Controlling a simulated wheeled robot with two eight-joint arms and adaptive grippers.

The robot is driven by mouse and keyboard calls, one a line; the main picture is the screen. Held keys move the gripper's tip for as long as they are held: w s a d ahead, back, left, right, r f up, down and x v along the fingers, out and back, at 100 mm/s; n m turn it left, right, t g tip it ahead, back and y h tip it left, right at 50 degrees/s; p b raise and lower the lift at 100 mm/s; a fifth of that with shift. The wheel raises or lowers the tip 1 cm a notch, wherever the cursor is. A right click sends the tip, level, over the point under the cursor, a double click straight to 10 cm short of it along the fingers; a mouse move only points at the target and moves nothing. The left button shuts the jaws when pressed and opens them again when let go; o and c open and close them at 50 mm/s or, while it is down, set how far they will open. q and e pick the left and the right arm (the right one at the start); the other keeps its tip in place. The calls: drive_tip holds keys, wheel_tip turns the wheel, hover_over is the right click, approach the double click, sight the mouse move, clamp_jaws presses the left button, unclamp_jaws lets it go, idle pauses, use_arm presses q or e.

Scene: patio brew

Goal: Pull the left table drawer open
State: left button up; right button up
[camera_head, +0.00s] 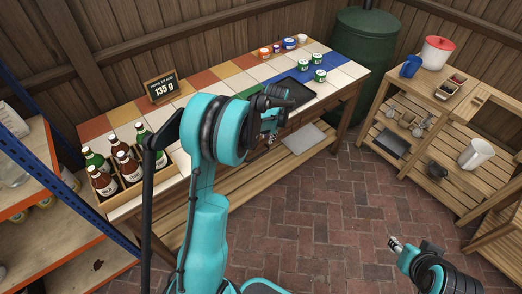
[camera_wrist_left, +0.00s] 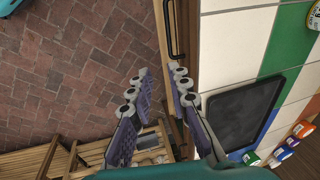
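The tiled wooden table (camera_head: 216,75) stands along the back fence. In the left wrist view, its wooden front edge (camera_wrist_left: 186,35) runs down the picture. A black bar handle (camera_wrist_left: 171,28) sits on that front near the top. My left gripper (camera_head: 270,135) is at the table's front edge. In the left wrist view, its fingers (camera_wrist_left: 159,72) are apart with nothing between them, below the handle and not touching it. In the head view my left arm hides much of the table front, including the left drawer. My right gripper (camera_head: 396,244) is over the brick floor, far from the table.
A dark tray (camera_head: 291,91) lies on the tabletop near the left gripper, with several small jars (camera_head: 318,75) beyond. A bottle crate (camera_head: 130,190) stands at the table's left end. A slatted shelf (camera_head: 420,155) stands at right. The brick floor (camera_head: 330,210) before the table is clear.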

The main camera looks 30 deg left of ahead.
use_arm(q)
drive_tip(key=g, duration=0.1)
approach(260, 154)
drive_tip(key=shift+m, duration=0.3)
drive_tip(key=f+b, duration=0.1)
drive_tip(key=f, duration=0.4)
drive_tip(key=a+f+b, duration=0.1)
drive_tip(key=f, duration=0.1)
drive_tip(key=shift+w+a+f+b, duration=0.1)
drive_tip(key=shift+w+f+b, duration=0.2)
drive_tip(key=shift+w+f, duration=0.1)
drive_tip(key=shift+r, duration=0.1)
clamp_jaws()
